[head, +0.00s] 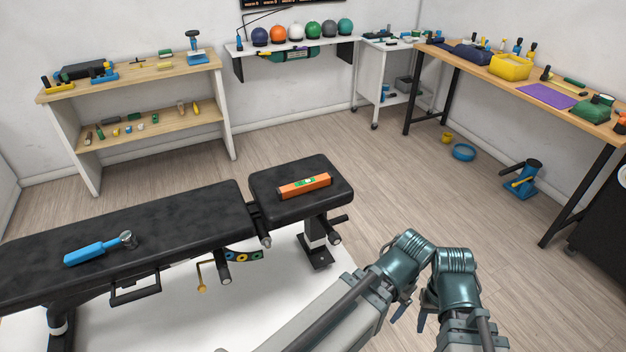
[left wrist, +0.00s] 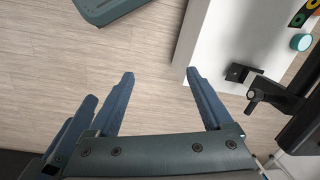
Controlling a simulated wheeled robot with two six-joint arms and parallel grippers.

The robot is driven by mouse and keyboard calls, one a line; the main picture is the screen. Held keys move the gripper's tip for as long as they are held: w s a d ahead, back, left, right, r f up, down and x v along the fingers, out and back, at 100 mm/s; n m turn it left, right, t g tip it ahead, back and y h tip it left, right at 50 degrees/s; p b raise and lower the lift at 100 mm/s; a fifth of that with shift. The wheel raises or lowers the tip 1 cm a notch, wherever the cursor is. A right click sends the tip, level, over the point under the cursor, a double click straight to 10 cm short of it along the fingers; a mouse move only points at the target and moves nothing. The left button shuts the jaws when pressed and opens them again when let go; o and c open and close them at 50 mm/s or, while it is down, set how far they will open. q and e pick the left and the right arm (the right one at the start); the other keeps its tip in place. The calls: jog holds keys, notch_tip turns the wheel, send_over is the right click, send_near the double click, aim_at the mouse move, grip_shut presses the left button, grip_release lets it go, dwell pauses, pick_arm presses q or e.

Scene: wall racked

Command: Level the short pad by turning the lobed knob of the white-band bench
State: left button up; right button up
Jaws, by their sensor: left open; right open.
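The black bench has a long pad (head: 180,230) and a short pad (head: 275,177). An orange spirit level (head: 304,186) lies on the short pad; its bubble is too small to read. A white band (head: 314,238) rings the post below. A colored, holed arc plate (head: 243,256) sits under the pads, also in the left wrist view (left wrist: 302,15). I cannot make out a lobed knob for certain. My left gripper (left wrist: 160,72) is open and empty, apart from the bench. My right gripper (head: 422,321) is beside it, its fingers mostly hidden.
A blue-handled mallet (head: 100,248) lies on the long pad. A yellow-ended thin rod (head: 202,288) hangs below it. A white mat (head: 270,310) lies under the bench.

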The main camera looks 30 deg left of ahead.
pick_arm(q)
jog(key=n+t+y+b, duration=1.1)
jog(key=n+y+b, duration=0.2)
jog(key=b, duration=2.8)
send_near(331, 233)
jog(key=shift+s+d+f, duration=0.25)
jog(key=shift+d+f, duration=0.8)
jog(key=x, duration=1.3)
jog(key=shift+w+a, duration=0.2)
jog(key=shift+a, duration=0.1)
